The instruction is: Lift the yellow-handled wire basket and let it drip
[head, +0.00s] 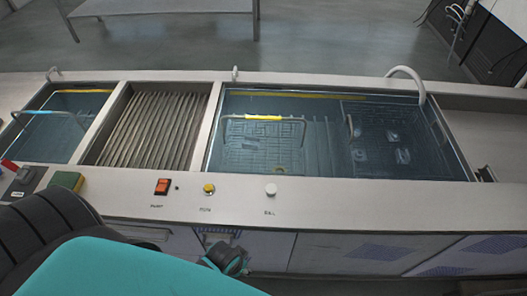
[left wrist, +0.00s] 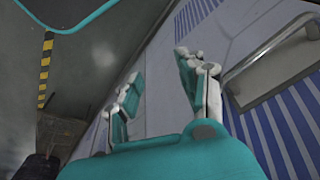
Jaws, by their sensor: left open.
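A wire basket (head: 252,157) sits under the liquid in the large tank (head: 214,140). Its wire handle with a yellow grip (head: 264,117) stands upright above the basket. My left gripper (left wrist: 160,75) is open and empty in the left wrist view, in front of the striped cabinet front, well away from the baskets. Its fingers are not clearly visible in the head view. My right gripper is not in view.
A second wire basket (head: 372,110) with several small parts lies at the right of the large tank. A ribbed slatted section (head: 152,125) lies between the tanks. The front ledge carries an orange switch (head: 162,186) and knobs. A curved pipe (head: 408,72) rises at the back right.

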